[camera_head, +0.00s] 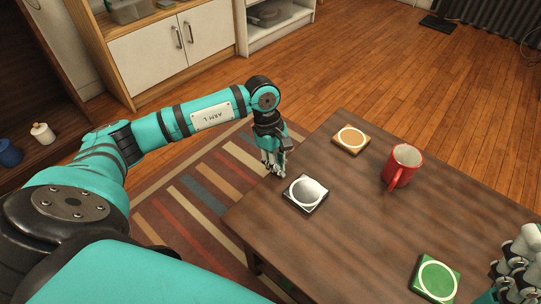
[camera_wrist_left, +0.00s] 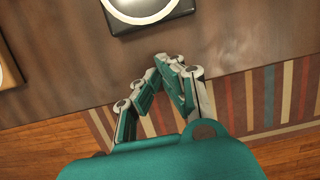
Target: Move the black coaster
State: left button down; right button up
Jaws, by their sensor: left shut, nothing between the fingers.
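The black coaster (camera_head: 305,194) is square with a pale ring and lies flat near the table's left edge in the head view. It also shows at the top of the left wrist view (camera_wrist_left: 147,12), cut off by the frame. My left gripper (camera_head: 273,170) is at the table's edge, up and left of the coaster and apart from it. In the left wrist view its fingertips (camera_wrist_left: 170,60) are together with nothing between them. My right gripper (camera_head: 514,268) shows only in part at the lower right edge; its fingers cannot be made out clearly.
On the wooden table (camera_head: 345,240) are a tan coaster (camera_head: 351,139), a red mug (camera_head: 401,166) and a green coaster (camera_head: 436,277). The table middle is clear. A striped rug (camera_head: 200,190) lies beside the table; cabinets (camera_head: 172,45) stand behind.

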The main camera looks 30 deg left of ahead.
aim_at(343, 218)
pick_arm(q)
jog(key=shift+s+d, duration=0.15)
jog(key=shift+d, duration=0.95)
jog(key=shift+d+r, duration=0.1)
jog(key=shift+d, duration=0.1)
jog(key=d, duration=0.5)
jog(key=s+d, duration=0.1)
jog(key=d, duration=0.5)
jog(key=s+d, duration=0.1)
jog(key=d, duration=0.4)
jog(key=shift+s+d, duration=0.1)
jog(key=shift+d, duration=0.35)
